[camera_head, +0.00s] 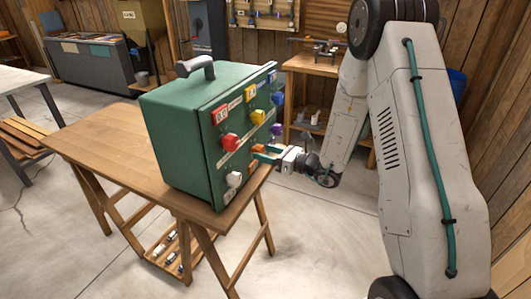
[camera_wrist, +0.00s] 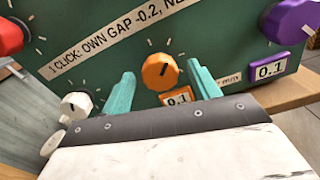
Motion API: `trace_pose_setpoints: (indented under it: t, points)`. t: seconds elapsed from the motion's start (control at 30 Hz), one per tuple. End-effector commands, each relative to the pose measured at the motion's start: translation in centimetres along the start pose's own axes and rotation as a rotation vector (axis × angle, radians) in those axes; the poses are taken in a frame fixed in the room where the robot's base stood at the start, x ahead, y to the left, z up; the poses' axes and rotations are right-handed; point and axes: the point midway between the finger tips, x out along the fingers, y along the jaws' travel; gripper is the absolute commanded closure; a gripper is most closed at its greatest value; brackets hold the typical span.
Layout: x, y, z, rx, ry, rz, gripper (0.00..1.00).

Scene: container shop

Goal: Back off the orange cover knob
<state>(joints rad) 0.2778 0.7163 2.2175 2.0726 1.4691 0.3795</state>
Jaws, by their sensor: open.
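The orange knob (camera_wrist: 159,71) is round with a dark pointer line, on the front of a green box (camera_head: 175,125). An orange tag reading 0.1 (camera_wrist: 177,97) sits just below it. In the head view an orange patch (camera_head: 258,149) shows by my gripper, partly hidden. My gripper (camera_wrist: 160,69) has two teal fingers, spread apart, one on each side of the orange knob in the wrist view. Gaps show between fingers and knob; I cannot tell how deep the tips reach. My gripper also shows at the panel's lower right in the head view (camera_head: 266,153).
A white knob (camera_wrist: 76,105), a red knob (camera_wrist: 8,37) and a purple knob (camera_wrist: 289,20) surround it on the panel. Yellow (camera_head: 258,117) and blue (camera_head: 277,98) knobs sit higher. The box stands on a wooden trestle table (camera_head: 100,150). Open floor lies in front.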

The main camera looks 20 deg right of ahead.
Motion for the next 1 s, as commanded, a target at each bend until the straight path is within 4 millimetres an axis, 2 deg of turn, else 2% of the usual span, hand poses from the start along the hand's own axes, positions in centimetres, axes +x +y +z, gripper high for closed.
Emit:
trace_pose_setpoints:
  t: [0.33,0.5,0.77,1.0]
  points:
    - [0.59,0.02,0.02,-0.001,-0.001,0.000,0.39]
    - [0.56,0.01,0.03,-0.001,-0.001,0.000,0.84]
    - [0.53,0.00,0.04,-0.016,-0.001,0.000,0.84]
    - [0.51,0.00,0.05,-0.113,-0.001,0.000,0.84]
